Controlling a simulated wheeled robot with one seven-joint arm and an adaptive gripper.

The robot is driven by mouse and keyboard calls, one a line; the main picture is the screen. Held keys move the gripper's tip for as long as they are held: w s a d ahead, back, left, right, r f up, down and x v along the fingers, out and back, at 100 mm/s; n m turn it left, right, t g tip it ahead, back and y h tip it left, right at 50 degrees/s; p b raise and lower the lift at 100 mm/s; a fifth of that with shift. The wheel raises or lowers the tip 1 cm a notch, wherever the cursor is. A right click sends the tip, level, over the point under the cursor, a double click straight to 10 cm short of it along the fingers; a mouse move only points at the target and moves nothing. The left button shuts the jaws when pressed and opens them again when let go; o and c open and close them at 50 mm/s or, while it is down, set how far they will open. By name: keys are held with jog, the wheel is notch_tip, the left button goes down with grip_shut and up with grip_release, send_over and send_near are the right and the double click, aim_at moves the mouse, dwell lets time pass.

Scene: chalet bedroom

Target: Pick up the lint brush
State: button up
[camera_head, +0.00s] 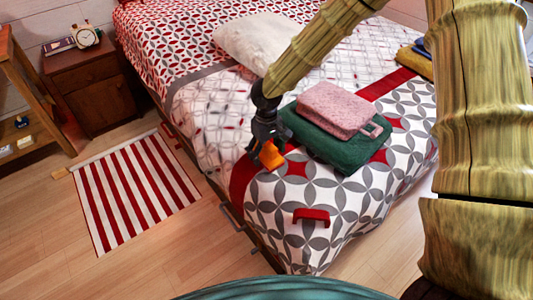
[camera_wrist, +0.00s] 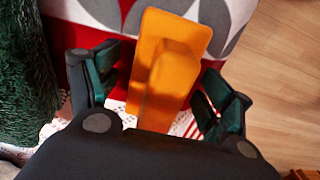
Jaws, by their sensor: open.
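An orange block-shaped thing with a raised narrower part, which looks like the lint brush (camera_head: 271,155), is at the bed's near left edge. In the wrist view, the orange brush (camera_wrist: 178,75) lies between the two fingers of my gripper (camera_wrist: 165,80), with gaps on both sides. My gripper (camera_head: 268,138) points down at it and is open. The lower end of the brush is partly hidden by my gripper's body in the wrist view. I cannot tell how far the fingers are above the bed.
A folded dark green item (camera_head: 332,146) with a pink bag-like item (camera_head: 340,108) on it lies just right of my gripper. A red strap-like thing (camera_head: 311,215) is at the bed's front edge. A striped rug (camera_head: 135,190) lies on the open floor at left.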

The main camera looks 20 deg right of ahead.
jog(key=c, duration=1.2)
jog(key=shift+o, duration=0.2)
jog(key=shift+r, duration=0.15)
notch_tip(320, 180, up, 3)
jog(key=shift+r+p, duration=0.1)
jog(key=shift+p, duration=0.25)
jog(key=s+a, duration=0.3)
jog(key=s, duration=0.4)
jog(key=s+a+r, duration=0.1)
jog(key=s+a, duration=0.3)
jog(key=s, duration=0.3)
jog(key=shift+s+r, duration=0.2)
jog(key=shift+s, duration=0.05)
